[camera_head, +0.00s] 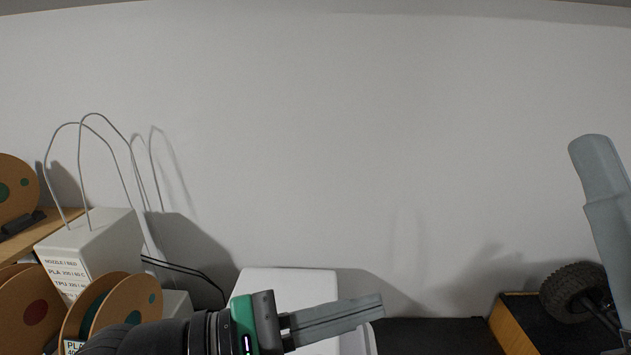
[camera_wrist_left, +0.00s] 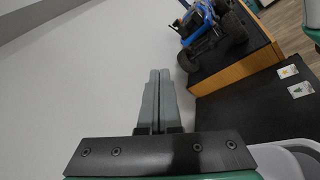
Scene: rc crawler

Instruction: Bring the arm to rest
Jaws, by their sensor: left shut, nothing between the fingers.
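My left gripper (camera_head: 380,304) reaches in from the bottom left in the head view, pointing right. Its grey fingers lie together with nothing between them. In the left wrist view the fingers (camera_wrist_left: 159,73) are also pressed together, in front of the pale wall. At the right edge of the head view, grey finger-like parts of my right gripper (camera_head: 600,185) stand raised before the wall. Only part of it shows, so I cannot tell whether it is open.
A blue crawler (camera_wrist_left: 196,18) stands on an orange-sided black platform (camera_wrist_left: 239,65); its wheel (camera_head: 570,291) shows in the head view. A white box (camera_head: 287,280) is behind my left gripper. Spools (camera_head: 112,304) and a white printer-like box (camera_head: 95,245) stand left.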

